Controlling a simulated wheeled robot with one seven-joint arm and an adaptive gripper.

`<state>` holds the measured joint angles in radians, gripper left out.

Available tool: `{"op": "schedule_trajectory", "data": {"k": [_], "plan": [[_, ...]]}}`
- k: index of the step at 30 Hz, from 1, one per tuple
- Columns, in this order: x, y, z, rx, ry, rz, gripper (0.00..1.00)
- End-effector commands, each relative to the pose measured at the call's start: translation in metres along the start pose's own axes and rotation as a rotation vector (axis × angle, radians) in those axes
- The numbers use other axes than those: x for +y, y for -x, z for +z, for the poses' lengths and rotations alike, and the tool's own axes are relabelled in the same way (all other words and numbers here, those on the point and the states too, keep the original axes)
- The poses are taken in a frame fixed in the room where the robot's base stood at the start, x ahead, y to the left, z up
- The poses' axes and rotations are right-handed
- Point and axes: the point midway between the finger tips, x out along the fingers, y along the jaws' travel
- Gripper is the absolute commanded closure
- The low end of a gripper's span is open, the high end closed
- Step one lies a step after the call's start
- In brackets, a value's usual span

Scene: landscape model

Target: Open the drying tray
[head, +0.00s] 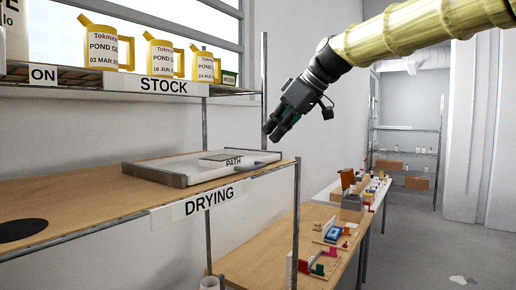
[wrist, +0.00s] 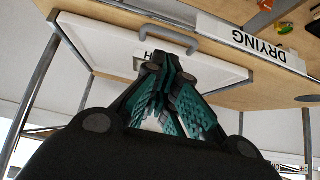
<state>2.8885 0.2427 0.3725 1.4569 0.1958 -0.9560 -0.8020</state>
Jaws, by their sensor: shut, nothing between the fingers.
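The drying tray (head: 195,172) is a flat white slab with grey edges on the wooden shelf above the DRYING sign (head: 205,203). A small piece marked PATH (head: 232,160) shows at its top. In the wrist view, which is upside down, the white tray (wrist: 105,45) has a grey bar handle (wrist: 165,37) at its edge. My gripper (head: 271,133) is above and to the right of the tray in the head view, its fingers pointing down, shut and empty. The gripper (wrist: 160,62) overlaps the tray in the wrist view, hiding part of its label; I see no contact with the handle.
A STOCK shelf (head: 150,82) with yellow jugs (head: 105,46) is above at the left. A thin upright post (head: 264,85) stands near my gripper. A lower table (head: 275,240) holds several small coloured pieces. Open floor (head: 420,250) lies at the right.

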Motion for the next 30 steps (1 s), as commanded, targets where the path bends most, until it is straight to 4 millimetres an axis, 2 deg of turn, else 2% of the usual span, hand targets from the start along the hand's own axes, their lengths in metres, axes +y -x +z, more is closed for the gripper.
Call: {"op": "schedule_trajectory", "data": {"k": [5, 18, 24, 30], "plan": [[-0.001, -0.014, -0.002, -0.002, 0.001, -0.002, 1.0], [-0.001, -0.079, -0.002, -0.002, -0.001, -0.001, 1.0], [-0.001, -0.094, -0.001, -0.001, 0.001, 0.0, 1.0], [-0.001, -0.098, 0.0, 0.0, 0.001, 0.0, 1.0]]}}
